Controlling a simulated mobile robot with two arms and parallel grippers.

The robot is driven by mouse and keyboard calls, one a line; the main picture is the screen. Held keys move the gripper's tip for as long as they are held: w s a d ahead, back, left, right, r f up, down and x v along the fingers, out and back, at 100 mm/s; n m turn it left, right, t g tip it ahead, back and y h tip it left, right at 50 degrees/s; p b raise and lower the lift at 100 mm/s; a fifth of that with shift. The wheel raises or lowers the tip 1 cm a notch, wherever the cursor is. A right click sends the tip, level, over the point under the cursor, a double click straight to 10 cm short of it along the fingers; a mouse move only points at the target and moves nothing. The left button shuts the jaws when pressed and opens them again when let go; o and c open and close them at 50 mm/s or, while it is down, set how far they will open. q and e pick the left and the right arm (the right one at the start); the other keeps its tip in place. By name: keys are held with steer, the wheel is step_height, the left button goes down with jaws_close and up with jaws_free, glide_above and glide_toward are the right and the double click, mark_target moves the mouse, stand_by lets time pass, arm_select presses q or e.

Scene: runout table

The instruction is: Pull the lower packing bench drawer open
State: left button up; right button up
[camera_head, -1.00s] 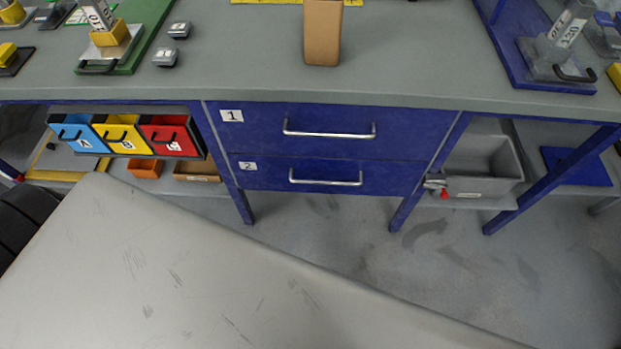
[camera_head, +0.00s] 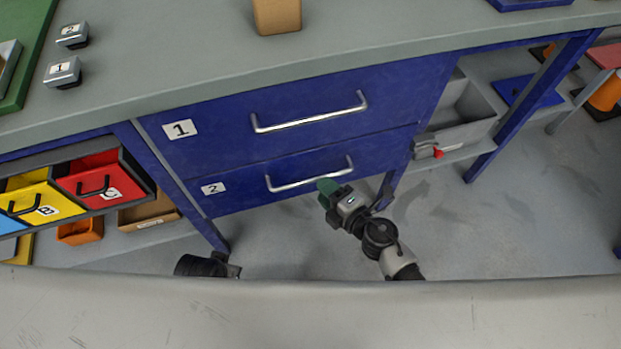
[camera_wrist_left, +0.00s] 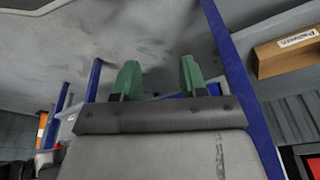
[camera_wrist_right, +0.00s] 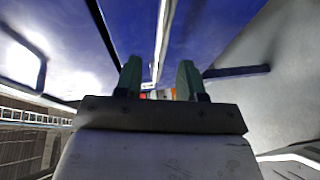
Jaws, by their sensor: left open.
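The lower drawer (camera_head: 228,196), blue and labelled 2, looks closed under the upper drawer (camera_head: 215,125), labelled 1. Its silver bar handle (camera_head: 290,185) runs across its front. My right gripper (camera_head: 327,187) is at the right half of this handle, its green fingertips close to the bar. In the right wrist view the fingers (camera_wrist_right: 158,80) are apart, with a bright bar running up ahead of the gap; contact cannot be told. My left gripper is open and empty in the left wrist view (camera_wrist_left: 158,80), pointing at floor and bench legs. In the head view only a dark left arm part shows.
Red and yellow bins (camera_head: 105,183) hang under the bench at the left, with a cardboard box (camera_head: 150,212) below. A grey bin (camera_head: 465,120) and a red-handled clamp (camera_head: 430,151) are right of the drawers. The floor before the drawers is open.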

mark_target(312, 179)
arm_select(q)
steer(key=shift+w+r+b, duration=0.1)
steer(key=shift+r+b, duration=0.3)
steer(key=shift+r, duration=1.3)
arm_select(e)
steer(key=shift+x, duration=2.7)
jaws_close()
